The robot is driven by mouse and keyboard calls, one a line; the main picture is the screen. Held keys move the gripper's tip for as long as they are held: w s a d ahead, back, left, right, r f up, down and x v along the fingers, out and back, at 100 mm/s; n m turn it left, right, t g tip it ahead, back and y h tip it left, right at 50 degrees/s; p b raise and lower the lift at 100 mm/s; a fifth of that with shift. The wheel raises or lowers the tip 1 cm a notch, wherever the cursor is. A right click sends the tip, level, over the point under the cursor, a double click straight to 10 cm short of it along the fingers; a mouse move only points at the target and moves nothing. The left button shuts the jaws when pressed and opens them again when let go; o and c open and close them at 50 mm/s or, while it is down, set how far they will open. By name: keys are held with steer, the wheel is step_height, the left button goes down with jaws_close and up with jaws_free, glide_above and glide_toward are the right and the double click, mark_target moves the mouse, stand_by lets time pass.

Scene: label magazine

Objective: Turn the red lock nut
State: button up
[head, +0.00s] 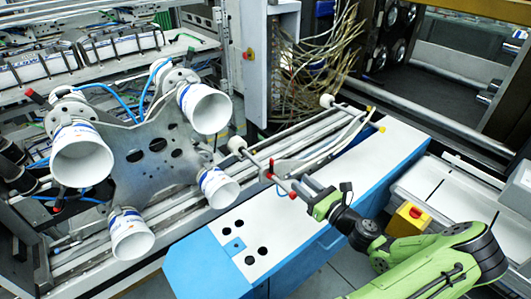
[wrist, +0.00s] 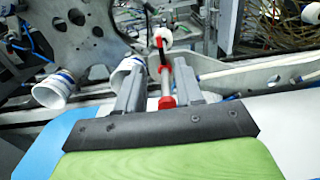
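The red lock nut (wrist: 167,103) sits on a thin metal rod (wrist: 167,85) in the wrist view. A red piece at the gripper also shows in the head view (head: 292,195), small and partly hidden. My gripper (wrist: 157,68) has its two grey fingers apart, one on each side of the rod. A gap shows between the left finger and the nut. The right finger lies close beside the nut; I cannot tell whether it touches. In the head view my gripper (head: 304,189) is at the rod's near end, above the white and blue beam.
A metal plate (head: 150,160) with several white cups (head: 83,155) stands at the left. A white and blue beam (head: 340,185) runs below my gripper. Loose cables (head: 315,70) hang behind. A yellow box with a red button (head: 409,218) is near my arm.

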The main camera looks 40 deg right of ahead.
mark_target(273, 161)
steer(key=w, duration=0.5)
steer(key=w+d, duration=0.1)
steer(key=w, duration=0.8)
steer(key=shift+w+d, duration=0.25)
steer(key=shift+w, duration=0.1)
jaws_close()
